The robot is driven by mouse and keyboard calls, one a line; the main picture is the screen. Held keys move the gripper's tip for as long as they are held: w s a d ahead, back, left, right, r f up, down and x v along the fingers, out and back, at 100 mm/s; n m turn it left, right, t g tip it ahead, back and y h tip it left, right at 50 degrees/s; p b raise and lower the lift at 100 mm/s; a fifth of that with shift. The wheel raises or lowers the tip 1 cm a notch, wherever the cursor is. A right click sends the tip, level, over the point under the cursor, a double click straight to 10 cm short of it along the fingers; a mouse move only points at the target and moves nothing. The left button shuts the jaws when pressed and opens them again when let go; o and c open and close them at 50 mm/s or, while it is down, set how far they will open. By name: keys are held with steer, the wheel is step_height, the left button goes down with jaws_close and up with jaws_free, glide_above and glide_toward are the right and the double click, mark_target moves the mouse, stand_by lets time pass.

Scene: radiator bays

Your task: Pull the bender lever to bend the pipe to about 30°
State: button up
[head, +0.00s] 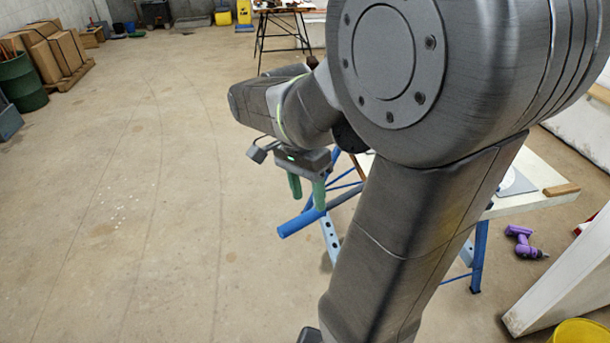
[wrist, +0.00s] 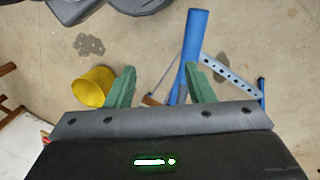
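The bender lever appears as a bar with a blue sleeve (head: 300,222), sticking out to the left of the workbench in the head view. My gripper (head: 306,197) has two green fingers pointing down by the lever. The fingers stand well apart in the wrist view (wrist: 162,80), so it is open. I cannot tell whether a finger touches the sleeve. The pipe and the bender body are not clearly visible; my arm hides much of the bench.
A white-topped bench (head: 535,180) on blue legs stands behind my arm. A perforated metal strip (head: 330,238) is just below the lever. A purple drill (head: 524,241) and a yellow bucket (head: 580,333) are at right. The floor at left is clear.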

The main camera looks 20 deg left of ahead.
steer(key=r, duration=0.3)
steer(key=shift+w+a+r, duration=0.15)
steer(key=shift+a+r, duration=0.2)
steer(key=c, duration=0.4)
steer(key=shift+a+n, duration=0.25)
steer(key=shift+n, duration=0.05)
steer(key=c, duration=0.4)
steer(key=a+n, duration=0.4)
steer(key=n, duration=0.1)
steer(key=w+a+f+n, duration=0.1)
steer(key=a+n, duration=0.1)
steer(key=shift+h+b, duration=0.3)
steer(key=shift+b, duration=0.05)
jaws_close()
steer(key=a+f+n, duration=0.1)
steer(key=a+n, duration=0.6)
steer(key=n, duration=0.3)
steer(key=s+d+f, duration=0.3)
steer(key=d+f, duration=0.2)
steer(key=f, duration=0.5)
steer(key=shift+d+f+n+h+b, duration=0.3)
steer(key=shift+n+b, duration=0.1)
